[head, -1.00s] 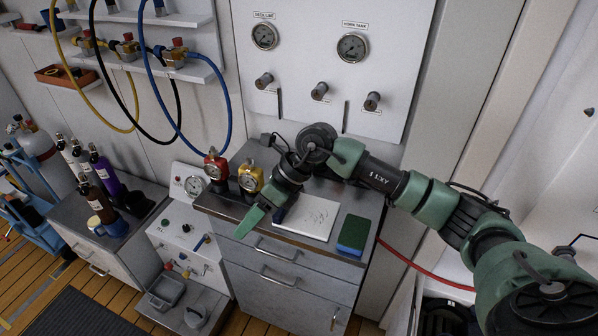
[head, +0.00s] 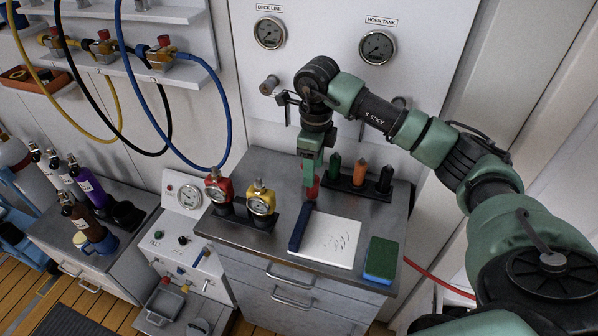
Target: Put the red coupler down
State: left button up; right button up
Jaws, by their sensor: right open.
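The red coupler (head: 312,189) shows just below my right gripper (head: 310,171), at the left end of a dark rack (head: 349,185) on the cabinet top. My right gripper points down with its green fingers open around or just above the coupler's upper part. The fingers hide that part, and I cannot tell whether they touch it or whether it is fully seated. My left gripper is not in view.
In front of the rack lie a white notepad (head: 330,240), a dark blue bar (head: 300,228) and a green-and-blue sponge (head: 381,259). A red gauge (head: 219,190) and a yellow gauge (head: 262,202) stand left. The wall panel (head: 325,25) rises behind.

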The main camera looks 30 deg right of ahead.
jog(key=shift+w, duration=0.25)
jog(key=f+p, duration=0.1)
jog(key=f, duration=0.1)
jog(key=s+f+p, duration=0.1)
jog(key=f, duration=0.1)
jog(key=shift+a, duration=0.1)
notch_tip(320, 180, down, 4)
jog(key=shift+w+r+p, duration=0.1)
jog(key=shift+r+p, duration=0.15)
jog(key=shift+p, duration=0.45)
jog(key=c, duration=1)
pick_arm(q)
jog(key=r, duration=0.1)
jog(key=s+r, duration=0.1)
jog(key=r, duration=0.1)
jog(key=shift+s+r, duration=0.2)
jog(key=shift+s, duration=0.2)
pick_arm(e)
grip_shut()
